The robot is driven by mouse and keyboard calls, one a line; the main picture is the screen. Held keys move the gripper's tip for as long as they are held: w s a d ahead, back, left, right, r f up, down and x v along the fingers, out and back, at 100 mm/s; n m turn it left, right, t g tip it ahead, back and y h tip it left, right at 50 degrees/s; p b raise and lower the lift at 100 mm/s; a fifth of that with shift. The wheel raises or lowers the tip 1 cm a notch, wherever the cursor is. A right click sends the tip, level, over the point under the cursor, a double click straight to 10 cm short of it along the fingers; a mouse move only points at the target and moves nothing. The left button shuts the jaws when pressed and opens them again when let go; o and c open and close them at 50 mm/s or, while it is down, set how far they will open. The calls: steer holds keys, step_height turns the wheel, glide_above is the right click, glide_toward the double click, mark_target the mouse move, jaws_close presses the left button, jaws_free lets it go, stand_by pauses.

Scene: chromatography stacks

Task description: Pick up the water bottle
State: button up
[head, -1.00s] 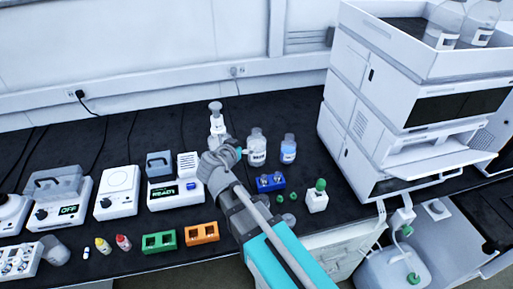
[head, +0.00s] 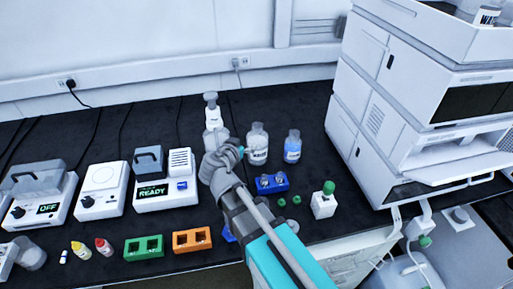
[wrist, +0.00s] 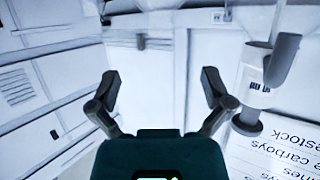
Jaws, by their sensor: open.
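A clear bottle (head: 257,143) with a white label stands upright on the black bench, right of my gripper. Its label looks like "WATER" but is too small to read surely. A bottle with bluish liquid (head: 292,147) stands just right of it. My gripper (head: 226,152) is in front of a dispenser-topped bottle (head: 211,112) and partly hides it. In the wrist view my gripper (wrist: 164,84) has its fingers spread wide with nothing between them. The clear bottle is not evident in the wrist view.
A blue rack (head: 271,184), green caps and a green-topped white bottle (head: 324,201) stand in front of the bottles. The white instrument stack (head: 400,110) rises at the right. A READY device (head: 165,188) is left of my arm. Bare bench lies behind the bottles.

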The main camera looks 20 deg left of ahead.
mark_target(256, 132)
steer(key=b+x, duration=0.2)
steer(key=x, duration=0.5)
steer(key=shift+w+f+b, duration=0.15)
steer(key=shift+w+b, duration=0.05)
steer(key=shift+b, duration=0.15)
steer(key=shift+w+f, duration=0.1)
steer(key=shift+w, duration=0.35)
steer(key=shift+b+x, duration=0.9)
steer(key=shift+x, duration=1.75)
steer(key=shift+d, duration=0.1)
steer(key=shift+s+d, duration=0.1)
steer(key=c, duration=1.3)
